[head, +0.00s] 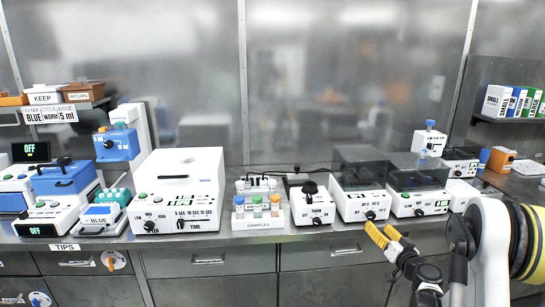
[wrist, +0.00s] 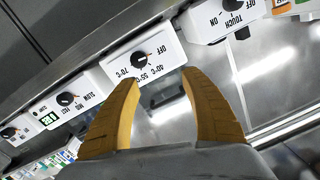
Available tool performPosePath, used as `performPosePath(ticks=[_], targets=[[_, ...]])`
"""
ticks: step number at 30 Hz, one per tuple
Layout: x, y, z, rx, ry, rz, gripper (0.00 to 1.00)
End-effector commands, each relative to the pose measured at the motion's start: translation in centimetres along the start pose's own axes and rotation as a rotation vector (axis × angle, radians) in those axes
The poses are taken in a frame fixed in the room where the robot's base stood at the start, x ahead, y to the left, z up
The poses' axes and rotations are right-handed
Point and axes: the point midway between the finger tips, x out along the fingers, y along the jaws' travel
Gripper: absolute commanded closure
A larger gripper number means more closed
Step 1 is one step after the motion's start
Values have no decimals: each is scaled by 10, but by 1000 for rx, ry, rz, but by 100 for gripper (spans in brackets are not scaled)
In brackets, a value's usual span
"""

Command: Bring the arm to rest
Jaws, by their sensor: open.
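My gripper (head: 383,236) is at the lower right of the head view, in front of the bench edge. Its two yellow fingers stand apart in the wrist view (wrist: 160,85), with nothing between them. Beyond the fingers in the wrist view is a white device with a black dial (wrist: 142,57). My arm comes in from the right side of the head view.
A metal bench (head: 270,238) with drawers below carries several lab devices. A sample rack (head: 256,222) with capped tubes stands mid-bench, with a large white machine (head: 176,190) to its left. Dark-lidded devices (head: 360,203) stand just behind my gripper. Shelves are at both sides.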

Motion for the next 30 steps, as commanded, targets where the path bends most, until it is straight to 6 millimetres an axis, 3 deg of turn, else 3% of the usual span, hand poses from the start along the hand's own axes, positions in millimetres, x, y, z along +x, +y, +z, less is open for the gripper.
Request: performPosePath(ticks=[4, 8, 15, 22, 26, 30], targets=[[-6, -74, -30, -14, -129, -57, 46], [-27, -135, -47, -28, -256, -86, 46], [-103, -227, -55, -65, -485, -87, 46], [-206, -277, -42, -119, -677, -20, 46], [-268, -287, -27, -158, -766, 46, 46], [-325, -284, -12, -199, -830, 125, 46]])
